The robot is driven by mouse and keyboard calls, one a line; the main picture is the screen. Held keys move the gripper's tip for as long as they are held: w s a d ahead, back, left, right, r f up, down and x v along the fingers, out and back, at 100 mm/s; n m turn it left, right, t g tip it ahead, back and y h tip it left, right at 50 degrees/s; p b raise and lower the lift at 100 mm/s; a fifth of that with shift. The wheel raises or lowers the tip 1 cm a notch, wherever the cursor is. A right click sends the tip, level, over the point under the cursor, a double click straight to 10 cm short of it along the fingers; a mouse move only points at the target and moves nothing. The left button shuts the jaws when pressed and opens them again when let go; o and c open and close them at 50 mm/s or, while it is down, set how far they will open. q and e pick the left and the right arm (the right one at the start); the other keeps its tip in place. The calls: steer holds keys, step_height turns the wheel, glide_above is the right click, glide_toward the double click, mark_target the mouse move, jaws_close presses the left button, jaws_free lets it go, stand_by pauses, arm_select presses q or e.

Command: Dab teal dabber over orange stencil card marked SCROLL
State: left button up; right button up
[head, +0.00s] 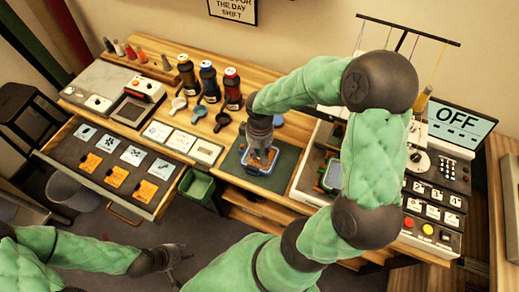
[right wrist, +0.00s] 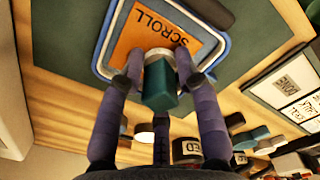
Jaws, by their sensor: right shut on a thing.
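The teal dabber (right wrist: 160,84) is held between the fingers of my right gripper (right wrist: 158,78), its pale end toward the card. The orange stencil card marked SCROLL (right wrist: 135,33) lies in a blue-rimmed tray (right wrist: 225,44). The dabber's end overlaps the card in the right wrist view; I cannot tell whether it touches. In the head view my right gripper (head: 260,143) is over the blue tray (head: 246,163) and hides part of the card. My left gripper (head: 176,257) is low at the left over the floor, empty, its fingers apart.
The tray rests on a dark green mat (head: 283,180). An open drawer (head: 110,172) at the left holds several cards. Three dark bottles (head: 208,82) and several scoops stand behind. A green bin (head: 197,187) is below the edge. A control panel (head: 430,225) is at right.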

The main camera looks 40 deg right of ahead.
steer(key=shift+f+b, duration=0.4)
steer(key=shift+f, duration=0.2)
stand_by(1.7)
steer(key=shift+r+p, duration=2.9)
steer(key=shift+r, duration=0.7)
steer(key=shift+f, duration=0.1)
steer(key=shift+s+f+b, duration=0.25)
steer(key=shift+f+b, duration=0.55)
steer(key=shift+f, duration=0.15)
steer(key=shift+s+f+b, duration=0.25)
steer(key=shift+f+b, duration=0.5)
steer(key=shift+f, duration=0.25)
steer(key=shift+s+f+b, duration=0.25)
steer(key=shift+f+b, duration=0.55)
steer(key=shift+f, duration=0.15)
steer(key=shift+f+b, duration=0.35)
steer(key=shift+f, duration=0.2)
